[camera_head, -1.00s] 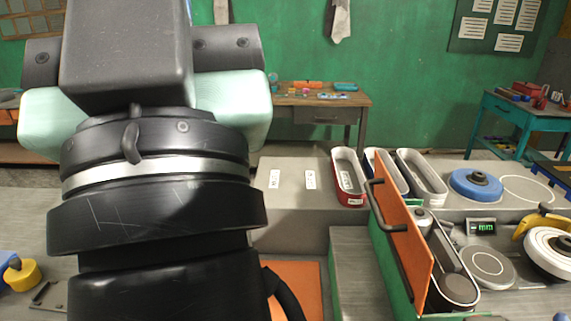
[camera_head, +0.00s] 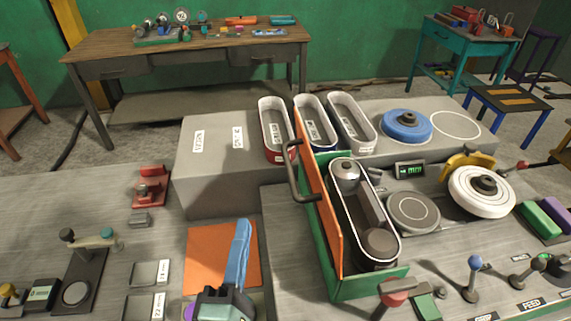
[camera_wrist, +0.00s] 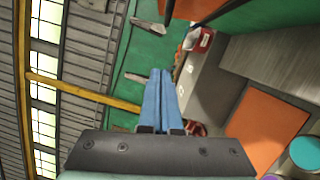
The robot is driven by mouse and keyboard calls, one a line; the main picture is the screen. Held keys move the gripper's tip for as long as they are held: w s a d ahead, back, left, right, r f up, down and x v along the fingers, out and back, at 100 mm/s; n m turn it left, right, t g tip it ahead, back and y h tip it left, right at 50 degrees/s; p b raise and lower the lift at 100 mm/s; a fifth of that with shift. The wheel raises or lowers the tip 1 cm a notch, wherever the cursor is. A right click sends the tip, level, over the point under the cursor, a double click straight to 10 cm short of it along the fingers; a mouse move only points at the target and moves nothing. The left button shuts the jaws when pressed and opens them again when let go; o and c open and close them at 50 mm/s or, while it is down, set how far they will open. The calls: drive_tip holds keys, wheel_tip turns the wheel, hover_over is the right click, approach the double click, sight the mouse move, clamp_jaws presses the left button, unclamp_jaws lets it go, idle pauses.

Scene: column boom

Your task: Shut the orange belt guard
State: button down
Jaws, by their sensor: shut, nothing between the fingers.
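The orange belt guard (camera_head: 319,205) stands up on edge along the left side of the green housing (camera_head: 345,288). The belt and its pulleys (camera_head: 365,215) lie uncovered to its right. A dark bar handle (camera_head: 292,172) juts from the guard's left face. My gripper (camera_head: 243,224) has blue fingers, shut and empty, left of the guard and apart from the handle. The shut fingers also show in the wrist view (camera_wrist: 161,72). Part of the orange guard (camera_wrist: 190,8) shows at the top of the wrist view, with a dark bar beside it.
An orange mat (camera_head: 205,255) lies below my gripper. Red, blue and grey bins (camera_head: 277,145) stand behind the guard. A red-topped knob (camera_head: 396,290) stands at the housing's front. A white wheel (camera_head: 480,195) and a blue disc (camera_head: 407,127) are to the right.

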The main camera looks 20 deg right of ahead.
drive_tip(key=w+d+n+p, duration=0.1)
drive_tip(key=w+d+p, duration=0.5)
drive_tip(key=d, duration=0.2)
drive_tip(key=shift+w+d+r, duration=0.3)
drive_tip(key=shift+w+r, duration=0.05)
drive_tip(key=shift+w, duration=0.05)
drive_tip(key=shift+r, duration=0.1)
